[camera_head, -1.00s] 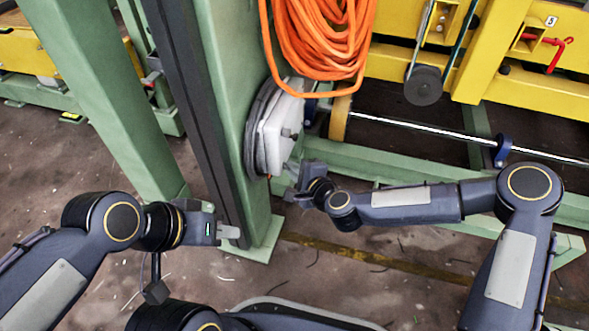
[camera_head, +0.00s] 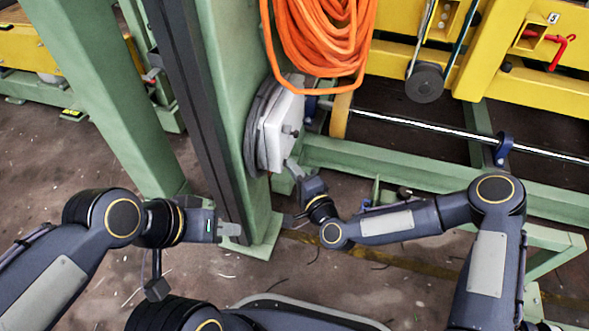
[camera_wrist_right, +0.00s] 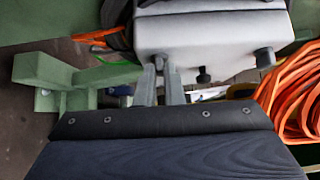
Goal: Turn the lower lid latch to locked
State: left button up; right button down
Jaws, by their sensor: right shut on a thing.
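A light grey box with a lid (camera_head: 275,135) is mounted on the side of the green post; it also shows in the right wrist view (camera_wrist_right: 210,30). A small dark knob (camera_wrist_right: 203,75) and an upper latch (camera_wrist_right: 264,58) stick out of it. My right gripper (camera_head: 292,168) is at the box's lower edge. In the right wrist view its fingers (camera_wrist_right: 159,72) are shut on the lower lid latch, which they mostly hide, so its angle is unclear. My left gripper (camera_head: 229,231) is by the post's foot, away from the box; its finger gap cannot be made out.
A coil of orange cable (camera_head: 318,40) hangs just above the box. The green post (camera_head: 225,100) stands between my two grippers. Green beams (camera_head: 400,165) and a shiny rod (camera_head: 430,127) run behind my right arm. Yellow framing (camera_head: 520,85) is at the back right.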

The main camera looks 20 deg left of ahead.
jog(key=shift+w, duration=0.1)
jog(key=c, duration=1.5)
grip_release()
jog(key=shift+c, duration=0.2)
jog(key=p+v, duration=0.2)
jog(key=v, duration=0.5)
jog(key=shift+s+d, duration=0.2)
jog(key=shift+s, duration=0.15)
